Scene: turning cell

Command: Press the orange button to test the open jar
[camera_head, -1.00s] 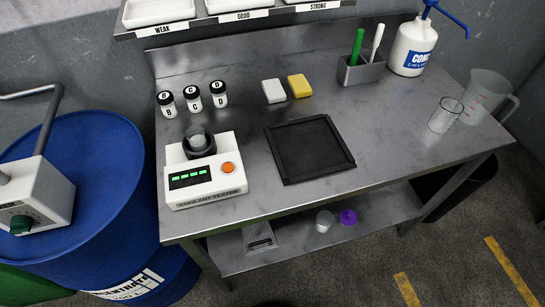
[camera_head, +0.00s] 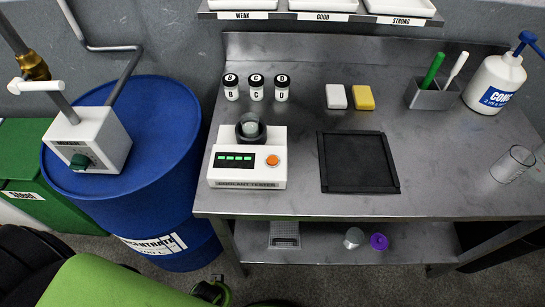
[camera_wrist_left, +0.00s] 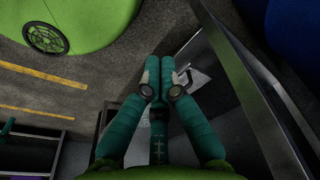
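The white coolant tester (camera_head: 230,173) stands at the bench's front left, with an orange button (camera_head: 272,160) on its right front. Its green display (camera_head: 236,160) shows a row of short marks, too small to read. An open jar (camera_head: 250,128) with pale contents sits in the dark round holder on top of the tester. My left gripper (camera_wrist_left: 168,68) is shut and empty in the left wrist view, pointing past the bench's metal edge, low over the floor. It is apart from the button, which that view does not show. My right gripper is not in view.
Three black-capped jars (camera_head: 256,88) stand behind the tester. A black mat (camera_head: 358,162) lies to its right; white and yellow blocks (camera_head: 362,97) lie behind it. A blue drum (camera_head: 165,150) stands left of the bench (camera_head: 440,195). The bench's front edge lies between tester and floor.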

